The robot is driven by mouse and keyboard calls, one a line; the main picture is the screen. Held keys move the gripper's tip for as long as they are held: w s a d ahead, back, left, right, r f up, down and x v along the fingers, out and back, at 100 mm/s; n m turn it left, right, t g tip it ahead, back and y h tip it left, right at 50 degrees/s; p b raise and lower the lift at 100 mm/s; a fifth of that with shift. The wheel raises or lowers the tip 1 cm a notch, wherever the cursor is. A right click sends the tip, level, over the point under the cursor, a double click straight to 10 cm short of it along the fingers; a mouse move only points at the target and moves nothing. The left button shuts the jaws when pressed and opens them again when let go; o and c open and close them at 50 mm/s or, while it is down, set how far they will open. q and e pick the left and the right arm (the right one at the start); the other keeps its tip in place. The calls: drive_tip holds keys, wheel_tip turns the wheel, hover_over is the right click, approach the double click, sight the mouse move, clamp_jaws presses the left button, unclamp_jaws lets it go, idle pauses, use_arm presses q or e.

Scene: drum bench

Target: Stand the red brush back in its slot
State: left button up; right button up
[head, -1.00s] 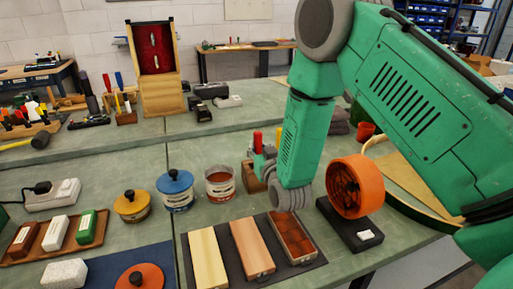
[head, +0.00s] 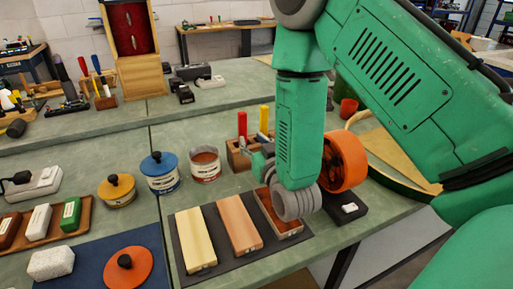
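The red brush (head: 242,124) shows as an upright red handle standing in a small wooden block (head: 237,158) right of the cans; its lower end is hidden in the block. A yellow handle (head: 264,119) stands upright beside it. My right gripper (head: 258,161) is just in front of the block, at its right side, low and mostly behind my own wrist. It looks apart from the red handle. Its fingertips are too small and covered to tell whether they are open. My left gripper is out of view.
A blue-lidded can (head: 160,172) and an open can (head: 205,163) stand left of the block. An orange drum (head: 345,161) stands to the right. A dark mat (head: 228,263) with wooden pieces and a brick-coloured tray (head: 268,213) lies in front.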

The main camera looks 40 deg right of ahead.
drive_tip(key=shift+v, duration=1.5)
